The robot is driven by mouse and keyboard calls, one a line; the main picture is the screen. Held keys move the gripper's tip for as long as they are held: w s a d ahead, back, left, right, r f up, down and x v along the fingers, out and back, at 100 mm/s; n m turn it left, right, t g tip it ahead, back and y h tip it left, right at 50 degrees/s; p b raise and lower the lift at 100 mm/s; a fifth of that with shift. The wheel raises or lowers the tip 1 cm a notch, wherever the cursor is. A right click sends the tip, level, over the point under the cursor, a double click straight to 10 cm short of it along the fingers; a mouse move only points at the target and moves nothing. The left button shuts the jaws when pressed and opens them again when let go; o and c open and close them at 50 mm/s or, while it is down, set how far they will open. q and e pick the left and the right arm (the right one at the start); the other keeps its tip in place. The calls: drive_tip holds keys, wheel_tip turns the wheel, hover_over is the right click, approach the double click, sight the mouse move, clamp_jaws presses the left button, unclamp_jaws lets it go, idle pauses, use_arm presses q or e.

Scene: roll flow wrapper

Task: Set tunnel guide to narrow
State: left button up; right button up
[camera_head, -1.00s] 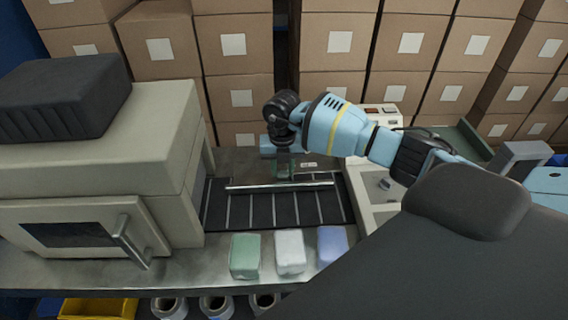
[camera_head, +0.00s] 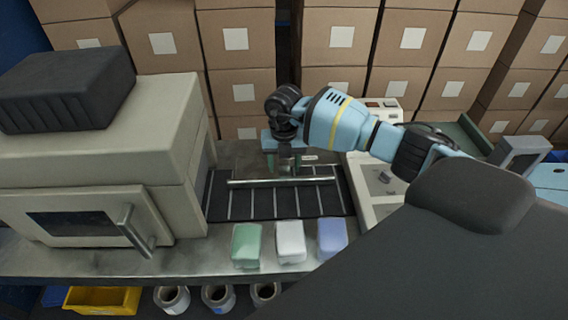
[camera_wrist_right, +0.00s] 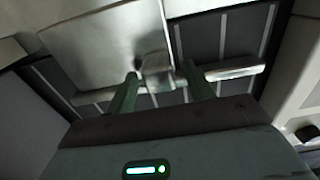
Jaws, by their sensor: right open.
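The tunnel guide is a thin metal rail (camera_head: 245,181) lying across the dark slatted conveyor (camera_head: 240,205), in front of the wrapper's housing opening. My right gripper (camera_head: 284,168) is over the conveyor at the rail, pointing down. In the right wrist view the two green fingers (camera_wrist_right: 162,88) are open, one on each side of a small metal block (camera_wrist_right: 158,72) on the rail (camera_wrist_right: 236,71). I cannot tell whether either finger touches the block. A wide metal plate (camera_wrist_right: 100,50) lies beyond the left finger. My left gripper is not in view.
A green (camera_head: 246,245), a white (camera_head: 290,242) and a blue packet (camera_head: 332,238) stand on the metal ledge in front of the conveyor. The beige housing (camera_head: 110,150) with a handled door is at left. A control panel (camera_head: 383,178) is at right. Stacked cartons fill the back.

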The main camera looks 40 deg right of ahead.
sight(284, 162)
wheel_tip(284, 162, up, 8)
drive_tip(key=shift+f, duration=0.25)
idle(0.6)
